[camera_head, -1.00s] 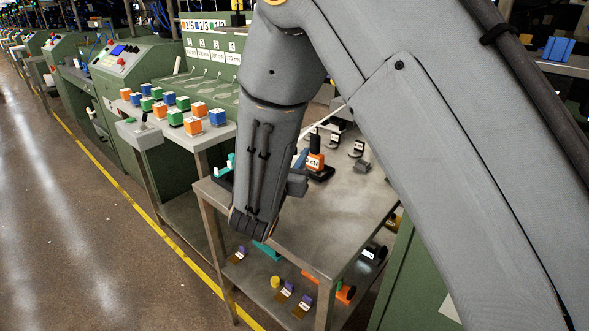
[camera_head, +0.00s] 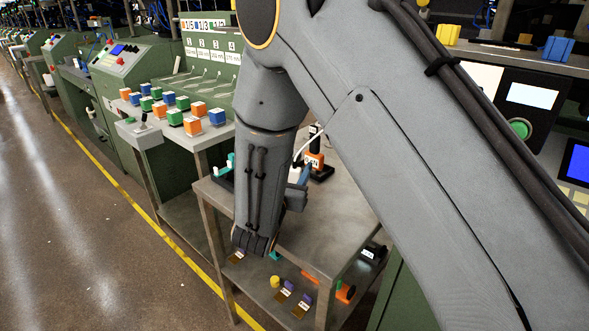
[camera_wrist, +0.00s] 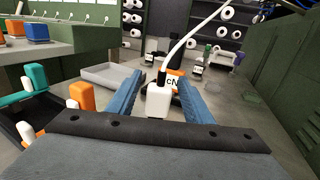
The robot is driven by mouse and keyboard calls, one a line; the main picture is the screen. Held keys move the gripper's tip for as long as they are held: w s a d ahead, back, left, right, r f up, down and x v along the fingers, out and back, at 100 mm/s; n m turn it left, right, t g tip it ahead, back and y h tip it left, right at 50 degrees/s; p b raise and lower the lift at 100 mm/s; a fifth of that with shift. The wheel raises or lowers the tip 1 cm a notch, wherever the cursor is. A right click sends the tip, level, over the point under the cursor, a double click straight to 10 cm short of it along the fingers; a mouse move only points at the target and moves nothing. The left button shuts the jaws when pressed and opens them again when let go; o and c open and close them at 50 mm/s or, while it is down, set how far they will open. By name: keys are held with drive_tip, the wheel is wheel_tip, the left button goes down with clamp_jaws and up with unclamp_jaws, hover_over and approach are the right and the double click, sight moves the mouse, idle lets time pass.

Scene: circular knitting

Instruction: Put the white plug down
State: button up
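The white plug (camera_wrist: 158,101) stands upright between the two blue fingers of my gripper (camera_wrist: 160,78) in the wrist view. A gap shows on each side of it, so the fingers are open and apart from it. A white cable (camera_wrist: 186,42) rises from its top and curves up to the right. In the head view my gripper (camera_head: 300,176) is low over the grey metal table (camera_head: 345,205), and my arm hides most of the plug. Whether the plug's base touches the table is hard to see.
Just behind the plug is an orange block marked CN (camera_wrist: 174,80) with a black top. A grey tray (camera_wrist: 105,75) lies behind left. Teal (camera_wrist: 36,77) and orange (camera_wrist: 82,97) pieces stand at the left. Bare table shows to the right.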

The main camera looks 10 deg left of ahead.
drive_tip(key=shift+r, duration=0.2)
drive_tip(key=s, duration=0.4)
drive_tip(key=s+a+b, duration=0.1)
drive_tip(key=s, duration=0.7)
drive_tip(key=shift+a, duration=0.3)
